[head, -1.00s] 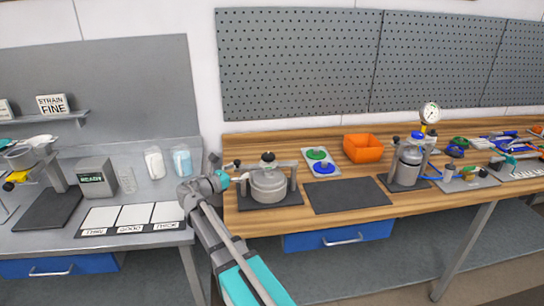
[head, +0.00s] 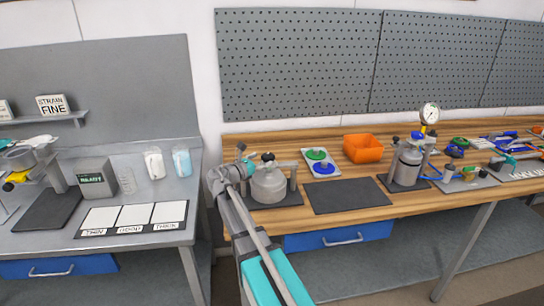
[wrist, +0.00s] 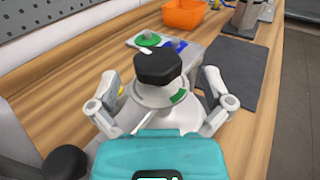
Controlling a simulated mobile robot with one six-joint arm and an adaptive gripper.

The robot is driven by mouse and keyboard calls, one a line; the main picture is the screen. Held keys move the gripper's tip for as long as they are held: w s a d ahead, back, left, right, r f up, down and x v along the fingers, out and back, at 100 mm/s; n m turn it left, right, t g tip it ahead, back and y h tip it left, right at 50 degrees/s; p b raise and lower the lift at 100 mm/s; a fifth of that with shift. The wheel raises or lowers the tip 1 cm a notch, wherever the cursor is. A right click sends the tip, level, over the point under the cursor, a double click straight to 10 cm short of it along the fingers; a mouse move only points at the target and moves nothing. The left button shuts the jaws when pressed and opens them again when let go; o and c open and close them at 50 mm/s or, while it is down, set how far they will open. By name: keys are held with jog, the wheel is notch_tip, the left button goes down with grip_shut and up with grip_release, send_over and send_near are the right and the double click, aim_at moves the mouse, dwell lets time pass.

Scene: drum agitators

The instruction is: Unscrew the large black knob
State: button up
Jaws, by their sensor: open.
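A silver pot (head: 268,186) stands on a dark mat between two upright posts. A large black faceted knob (head: 267,157) sits on top of its lid. In the wrist view the large black knob (wrist: 158,68) is upright over a pale collar with a green patch. My gripper (wrist: 160,90) is open, with one finger on each side of the knob and collar. Both fingers appear apart from it, and the jaws hold nothing. In the head view my gripper (head: 245,160) is at the pot's upper left. My wrist hides part of the pot's left side.
A rounded black part (wrist: 65,163) lies close to my gripper at lower left. A tray (head: 334,159) with green and blue discs and an orange bin (head: 363,148) stand behind. A bare dark mat (head: 347,196) lies right of the pot. A gauge vessel (head: 408,162) stands farther right.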

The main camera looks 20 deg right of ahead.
jog(key=shift+x, duration=1.65)
